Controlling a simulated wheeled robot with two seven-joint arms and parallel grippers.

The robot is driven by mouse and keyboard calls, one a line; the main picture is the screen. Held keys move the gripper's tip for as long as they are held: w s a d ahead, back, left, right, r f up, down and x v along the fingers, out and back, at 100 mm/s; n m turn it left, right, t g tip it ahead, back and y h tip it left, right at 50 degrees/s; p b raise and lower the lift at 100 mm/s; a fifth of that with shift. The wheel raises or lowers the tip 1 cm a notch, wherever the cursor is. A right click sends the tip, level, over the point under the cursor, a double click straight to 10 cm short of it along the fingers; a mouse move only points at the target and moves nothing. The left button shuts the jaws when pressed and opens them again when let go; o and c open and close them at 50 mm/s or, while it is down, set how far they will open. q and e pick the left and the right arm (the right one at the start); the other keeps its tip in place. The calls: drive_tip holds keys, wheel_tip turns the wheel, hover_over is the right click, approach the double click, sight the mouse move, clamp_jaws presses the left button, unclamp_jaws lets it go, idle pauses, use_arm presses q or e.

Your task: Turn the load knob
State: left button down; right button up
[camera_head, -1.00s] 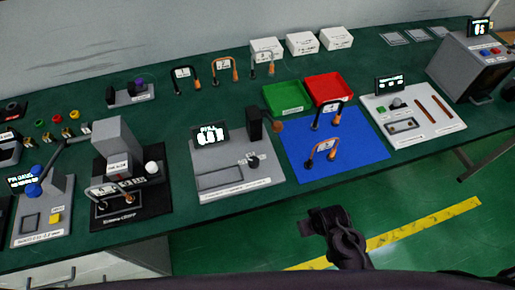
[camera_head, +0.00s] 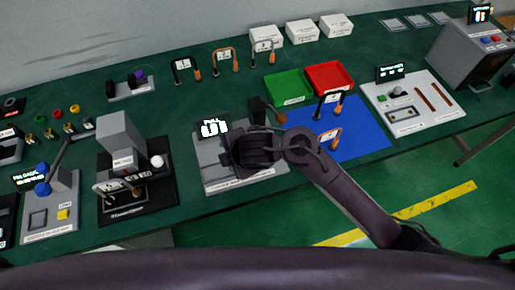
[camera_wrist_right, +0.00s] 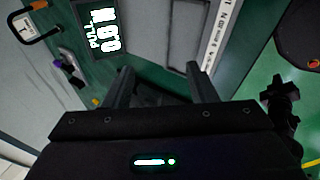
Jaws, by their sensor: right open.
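The grey pull-test station (camera_head: 210,180) stands mid-table, its black display (camera_head: 212,128) lit with "PULL" and digits. The display also shows in the right wrist view (camera_wrist_right: 100,28). My right gripper (camera_head: 245,150) is over the front right part of this station and covers the spot where the small dark load knob was. The knob cannot be made out now in the head view. In the right wrist view my right gripper (camera_wrist_right: 158,68) has its two fingers apart, pointing at the station's grey plate; a dark shape lies low between them, unclear. My left gripper is not in view.
A black post (camera_head: 257,112) stands behind my right gripper. A blue mat (camera_head: 360,140) with cable-like handles lies to the right, with green (camera_head: 287,86) and red (camera_head: 330,75) trays behind. A black-based press (camera_head: 122,150) stands to the left.

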drive_tip(key=w+d+f+n+h+b, duration=0.1)
drive_tip(key=d+f+n, duration=0.1)
drive_tip(key=n, duration=0.2)
drive_tip(key=w+d+f+n+h+b, duration=0.1)
drive_tip(key=w+d+f+n, duration=0.1)
drive_tip(key=d+n, duration=0.1)
drive_tip(key=w+d+f+n+h, duration=0.2)
drive_tip(key=f+n, duration=0.1)
drive_tip(key=n, duration=0.3)
drive_tip(key=shift+w+d+b, duration=0.15)
drive_tip(key=shift+w+b, duration=0.1)
drive_tip(key=shift+b, duration=0.15)
drive_tip(key=shift+w+f, duration=0.3)
drive_tip(key=shift+f, duration=0.35)
